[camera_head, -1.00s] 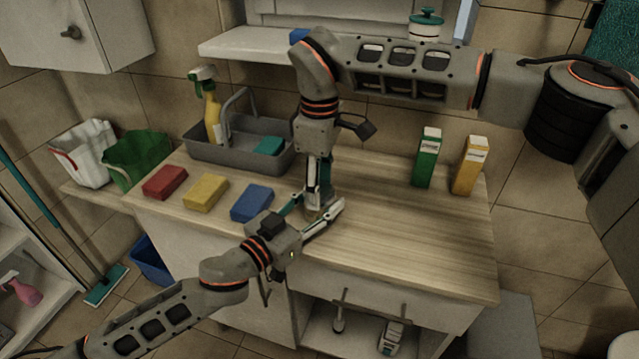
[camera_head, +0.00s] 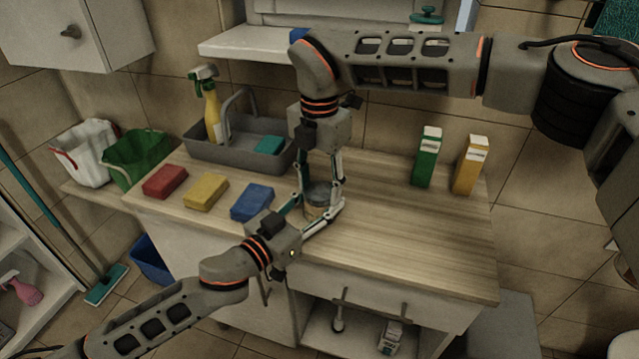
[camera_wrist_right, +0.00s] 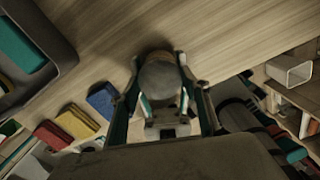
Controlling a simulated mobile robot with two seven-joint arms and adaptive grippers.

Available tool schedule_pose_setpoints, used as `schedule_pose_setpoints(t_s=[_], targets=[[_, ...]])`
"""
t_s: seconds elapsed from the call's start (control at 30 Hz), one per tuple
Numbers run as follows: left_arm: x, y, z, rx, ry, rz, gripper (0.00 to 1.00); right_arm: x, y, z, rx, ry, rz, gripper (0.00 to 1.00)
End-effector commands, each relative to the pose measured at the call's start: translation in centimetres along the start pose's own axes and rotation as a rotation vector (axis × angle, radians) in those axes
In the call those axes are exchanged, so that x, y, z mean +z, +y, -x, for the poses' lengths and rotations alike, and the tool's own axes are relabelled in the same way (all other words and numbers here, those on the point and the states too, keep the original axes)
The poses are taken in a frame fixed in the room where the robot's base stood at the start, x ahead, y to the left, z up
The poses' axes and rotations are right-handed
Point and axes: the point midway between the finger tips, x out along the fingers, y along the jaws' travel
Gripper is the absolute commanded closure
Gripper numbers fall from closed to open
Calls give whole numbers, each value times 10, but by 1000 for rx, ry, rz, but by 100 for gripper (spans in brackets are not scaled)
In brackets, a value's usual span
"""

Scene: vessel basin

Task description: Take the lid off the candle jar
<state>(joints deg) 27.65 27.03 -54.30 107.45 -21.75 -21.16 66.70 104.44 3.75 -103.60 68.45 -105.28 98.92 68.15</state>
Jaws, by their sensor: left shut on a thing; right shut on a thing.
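The candle jar (camera_head: 317,212) stands upright near the front of the wooden counter, partly hidden by gripper fingers. Its grey round lid (camera_wrist_right: 160,80) sits on top of it in the right wrist view, and shows between the fingers in the head view (camera_head: 318,192). My right gripper (camera_head: 320,187) points straight down from above, shut on the lid with one finger on each side. My left gripper (camera_head: 319,207) reaches in from the front left, low down, shut on the jar's body. Whether there is a gap between lid and jar cannot be told.
Blue (camera_head: 252,202), yellow (camera_head: 206,192) and red (camera_head: 164,182) sponges lie left of the jar. A grey caddy (camera_head: 205,150) with a spray bottle (camera_head: 212,110) stands behind. Green (camera_head: 427,158) and orange (camera_head: 470,166) cartons stand back right. The counter's right side is clear.

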Motion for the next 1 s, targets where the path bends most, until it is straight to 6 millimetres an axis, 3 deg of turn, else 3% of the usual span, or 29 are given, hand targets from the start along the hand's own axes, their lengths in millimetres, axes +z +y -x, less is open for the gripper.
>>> schedule_pose_setpoints(t_s=[1.0], targets=[[0,1,0,2,0,1,100,-1,0,1,-1,-1,1845,80]])
